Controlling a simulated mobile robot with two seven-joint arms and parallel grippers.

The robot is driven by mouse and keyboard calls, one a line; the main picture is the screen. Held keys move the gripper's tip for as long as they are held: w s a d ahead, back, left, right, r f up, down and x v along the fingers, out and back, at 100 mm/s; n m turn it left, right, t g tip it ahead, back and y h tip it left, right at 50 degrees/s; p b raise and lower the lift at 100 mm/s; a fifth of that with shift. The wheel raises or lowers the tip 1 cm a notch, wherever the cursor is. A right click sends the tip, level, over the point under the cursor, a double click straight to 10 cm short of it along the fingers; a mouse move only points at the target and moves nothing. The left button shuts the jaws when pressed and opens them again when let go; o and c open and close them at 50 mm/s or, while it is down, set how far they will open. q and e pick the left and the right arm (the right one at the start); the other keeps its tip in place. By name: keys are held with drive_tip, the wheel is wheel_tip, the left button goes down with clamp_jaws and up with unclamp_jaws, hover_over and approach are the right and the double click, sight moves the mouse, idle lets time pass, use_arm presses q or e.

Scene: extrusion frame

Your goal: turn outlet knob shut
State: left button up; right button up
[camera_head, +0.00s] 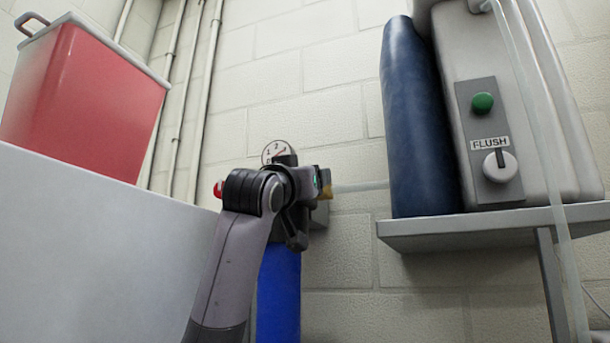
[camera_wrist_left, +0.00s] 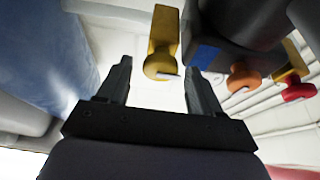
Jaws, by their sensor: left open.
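In the left wrist view a yellow knob (camera_wrist_left: 162,42) hangs from above, its rounded end between and just beyond my left gripper's fingertips (camera_wrist_left: 158,64). The two dark fingers stand apart, one on each side, and I see no clear contact. The knob sits beside a grey valve body (camera_wrist_left: 240,22). In the head view my left gripper (camera_head: 300,213) is at the valve on top of a blue cylinder (camera_head: 279,295), partly hiding it. A yellow-brown piece (camera_head: 326,184) shows just right of it. No label tells me which knob is the outlet one. My right gripper is not in view.
A gauge (camera_head: 276,152) sits above the valve. A shelf (camera_head: 490,222) holds a dark blue cylinder (camera_head: 415,130) and a FLUSH panel (camera_head: 490,140). A red bin (camera_head: 85,95) stands left.

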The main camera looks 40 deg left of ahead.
use_arm(q)
drive_tip(key=c, duration=1)
drive_tip(key=shift+m, duration=0.3)
drive_tip(key=shift+s+a+r+m+g+h, duration=0.1)
drive_tip(key=shift+m+g+h, duration=0.9)
drive_tip(key=shift+m, duration=2.6)
drive_tip(key=shift+w+a+r+m+g+h, duration=0.1)
drive_tip(key=shift+m+g+h, duration=0.3)
drive_tip(key=shift+m+h, duration=2.2)
drive_tip(key=shift+s+r+m+g+h, duration=0.1)
drive_tip(key=shift+m+g+h, duration=0.4)
drive_tip(key=shift+m, duration=4.1)
